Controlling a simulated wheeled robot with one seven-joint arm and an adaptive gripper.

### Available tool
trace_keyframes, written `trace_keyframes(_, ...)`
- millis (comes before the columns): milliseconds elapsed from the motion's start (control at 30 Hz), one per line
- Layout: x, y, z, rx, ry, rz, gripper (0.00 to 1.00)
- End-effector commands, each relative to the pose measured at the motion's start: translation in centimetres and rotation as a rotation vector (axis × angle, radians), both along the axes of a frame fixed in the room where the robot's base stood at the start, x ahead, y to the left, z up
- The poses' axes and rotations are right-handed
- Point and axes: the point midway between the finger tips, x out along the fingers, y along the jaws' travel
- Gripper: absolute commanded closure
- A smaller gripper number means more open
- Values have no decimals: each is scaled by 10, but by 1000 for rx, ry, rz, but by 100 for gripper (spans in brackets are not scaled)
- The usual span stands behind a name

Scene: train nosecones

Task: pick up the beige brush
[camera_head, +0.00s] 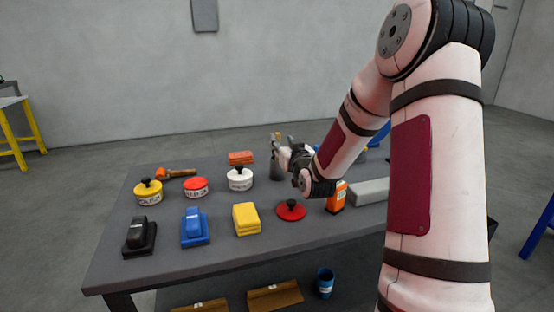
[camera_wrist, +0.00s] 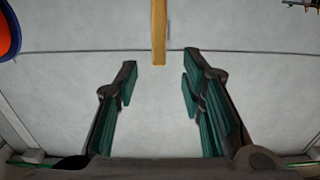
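My gripper (camera_head: 281,148) is above the far middle part of the table, beside the top of a small grey holder (camera_head: 277,172). In the wrist view my gripper (camera_wrist: 160,80) is open, with two teal-padded fingers apart and nothing between the pads. A tan, straight stick (camera_wrist: 159,30) comes in from the top edge, in line with the gap and ending just beyond the fingertips. It looks like part of the beige brush, but its bristles are not seen. The head view does not show the brush clearly, as my gripper and arm cover that area.
The grey table (camera_head: 150,270) holds black (camera_head: 139,237), blue (camera_head: 194,227) and yellow (camera_head: 246,219) blocks in front. A red lid (camera_head: 291,210), an orange box (camera_head: 336,197), several round tins and a brick-red block (camera_head: 240,158) stand around. A long grey block (camera_head: 370,191) lies right.

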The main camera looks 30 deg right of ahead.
Motion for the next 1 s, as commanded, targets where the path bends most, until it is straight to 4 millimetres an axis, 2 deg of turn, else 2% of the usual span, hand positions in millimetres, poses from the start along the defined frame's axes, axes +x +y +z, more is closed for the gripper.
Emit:
trace_keyframes(167,11,-3,0,-1,-2,0,63)
trace_keyframes(500,51,-16,-1,1,0,0,63)
trace_keyframes(800,55,-17,0,0,0,0,63)
trace_keyframes(967,55,-17,0,0,0,0,100)
trace_keyframes(1000,55,-17,0,0,0,0,100)
